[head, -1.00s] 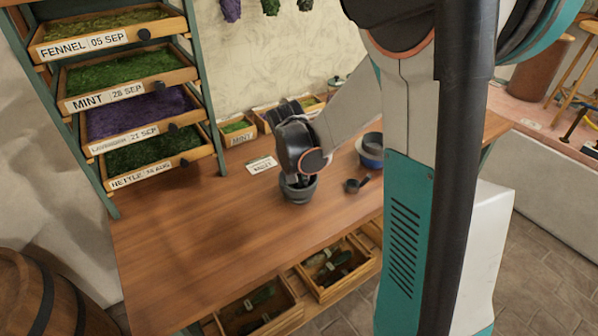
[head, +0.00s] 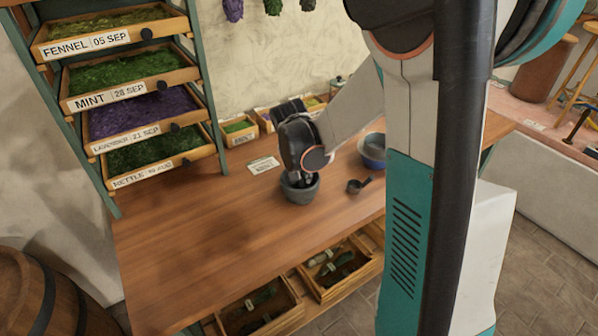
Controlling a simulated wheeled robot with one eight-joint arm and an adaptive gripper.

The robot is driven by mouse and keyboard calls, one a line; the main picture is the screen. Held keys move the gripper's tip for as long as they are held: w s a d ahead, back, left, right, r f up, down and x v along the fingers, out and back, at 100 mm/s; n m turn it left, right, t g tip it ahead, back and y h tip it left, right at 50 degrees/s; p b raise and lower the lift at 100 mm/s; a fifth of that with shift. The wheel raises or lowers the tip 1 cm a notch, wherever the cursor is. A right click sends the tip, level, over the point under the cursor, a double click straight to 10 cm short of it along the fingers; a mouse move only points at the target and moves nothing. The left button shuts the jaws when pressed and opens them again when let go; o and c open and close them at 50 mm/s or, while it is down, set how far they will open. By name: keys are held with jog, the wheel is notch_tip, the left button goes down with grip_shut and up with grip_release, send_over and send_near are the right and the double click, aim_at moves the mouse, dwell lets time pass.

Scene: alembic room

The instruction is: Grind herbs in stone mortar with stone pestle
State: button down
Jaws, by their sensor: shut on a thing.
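The grey stone mortar (head: 299,194) stands upright on the wooden table (head: 215,235), near its middle. My gripper (head: 301,180) points down into the mortar's mouth, its fingers close to the rim. It is shut on the stone pestle, which is mostly hidden by the fingers and the mortar wall. Any herbs inside the mortar are hidden from this view.
A small dark scoop (head: 357,186) and a blue-grey bowl (head: 372,148) are right of the mortar. A white card (head: 263,165) lies behind it. A rack of labelled herb trays (head: 128,105) stands at left. Open drawers (head: 340,275) sit below the front edge. The table's left front is clear.

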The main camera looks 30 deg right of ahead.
jog(key=shift+w+a+f, duration=0.1)
jog(key=shift+w+a, duration=0.4)
jog(key=shift+s, duration=0.75)
jog(key=shift+w+d, duration=0.55)
jog(key=shift+w, duration=0.15)
jog(key=shift+s+a, duration=0.35)
jog(key=shift+a, duration=0.4)
jog(key=shift+s+d, duration=0.2)
jog(key=shift+d, duration=0.55)
jog(key=shift+w+a, duration=0.4)
jog(key=shift+w, duration=0.25)
jog(key=shift+s+a+r, duration=0.15)
jog(key=shift+s+r, duration=0.05)
jog(key=shift+s, duration=0.55)
jog(key=shift+w+d+f, duration=0.15)
jog(key=shift+w+d, duration=0.4)
jog(key=shift+w, duration=0.15)
jog(key=shift+s+a+b, duration=0.3)
jog(key=shift+s+a, duration=0.15)
jog(key=shift+a, duration=0.35)
jog(key=shift+s+d, duration=0.2)
jog(key=shift+d, duration=0.55)
jog(key=shift+w+a, duration=0.35)
jog(key=shift+w, duration=0.45)
jog(key=shift+s, duration=0.85)
jog(key=shift+w+d, duration=0.4)
jog(key=shift+w, duration=0.2)
